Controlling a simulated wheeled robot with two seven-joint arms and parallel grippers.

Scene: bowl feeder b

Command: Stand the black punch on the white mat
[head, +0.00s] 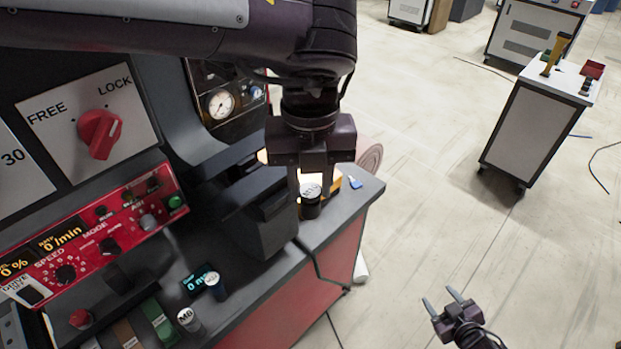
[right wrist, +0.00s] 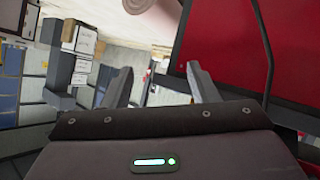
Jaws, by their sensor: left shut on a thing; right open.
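My left gripper (head: 313,183) points down over the corner of the dark machine top. It is shut on the black punch (head: 310,208), a short dark cylinder with a pale marked top. The punch looks upright; I cannot tell whether its base touches the surface. My right gripper (head: 450,302) is open and empty over the floor at lower right. Its two fingers also show apart in the right wrist view (right wrist: 160,88). I cannot make out a white mat in either view.
Two more pale-topped cylinders, one marked M6 (head: 188,319) and another (head: 212,284), stand on the machine's lower left. A small display (head: 196,281) is beside them. A blue piece (head: 354,182) lies near the corner. A white cart (head: 535,125) stands on open floor.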

